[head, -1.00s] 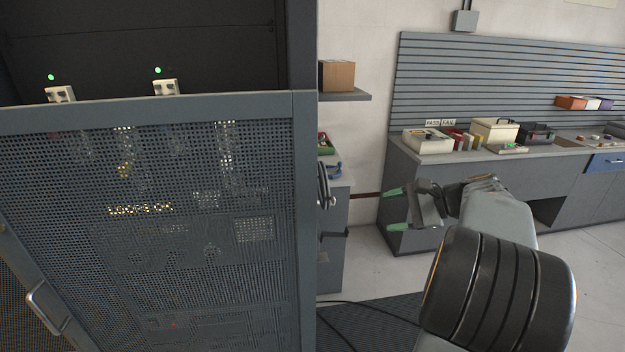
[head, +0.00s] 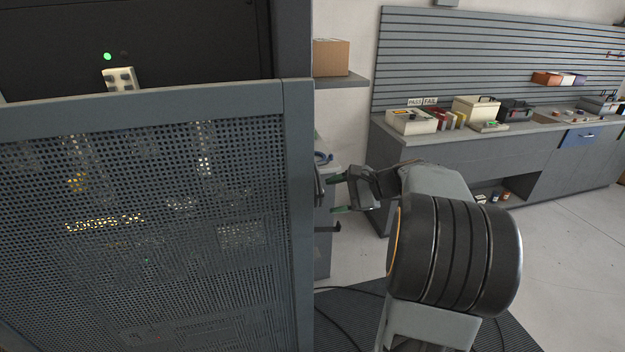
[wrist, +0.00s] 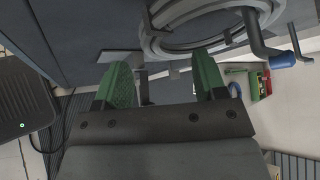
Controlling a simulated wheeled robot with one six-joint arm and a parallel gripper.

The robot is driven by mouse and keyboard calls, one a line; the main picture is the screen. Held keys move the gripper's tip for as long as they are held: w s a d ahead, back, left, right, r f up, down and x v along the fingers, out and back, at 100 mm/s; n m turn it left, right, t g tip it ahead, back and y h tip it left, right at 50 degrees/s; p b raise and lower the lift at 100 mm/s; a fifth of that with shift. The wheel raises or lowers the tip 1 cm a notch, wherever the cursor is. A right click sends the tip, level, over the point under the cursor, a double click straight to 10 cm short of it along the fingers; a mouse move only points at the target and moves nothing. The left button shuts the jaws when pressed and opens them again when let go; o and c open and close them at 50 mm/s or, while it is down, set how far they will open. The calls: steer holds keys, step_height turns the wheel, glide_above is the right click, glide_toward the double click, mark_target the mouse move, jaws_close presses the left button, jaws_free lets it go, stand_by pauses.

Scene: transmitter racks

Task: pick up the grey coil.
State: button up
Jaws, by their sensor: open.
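The grey coil (wrist: 164,42) shows in the wrist view at the top, right of centre. It is a bundle of loops hanging at a panel, cut off by the upper edge. My gripper (wrist: 162,66) is open, its green fingers pointing at the lower part of the coil, with nothing seen held between them. Whether the right finger touches the coil I cannot tell. In the head view my gripper (head: 333,196) is beside the edge of the perforated rack door, which hides most or all of the coil.
The perforated rack door (head: 298,200) stands close left of my gripper. A hook with a blue tip (wrist: 283,60) sticks out right of the coil. A shelf (head: 342,81) carries a cardboard box (head: 331,57). A long workbench (head: 450,155) stands behind, with open floor in front.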

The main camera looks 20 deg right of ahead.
mark_target(319, 200)
steer(key=shift+p+x, duration=0.55)
steer(key=shift+x, duration=2.15)
steer(key=shift+s+f, duration=0.15)
steer(key=c, duration=1.1)
steer(key=shift+c, duration=0.3)
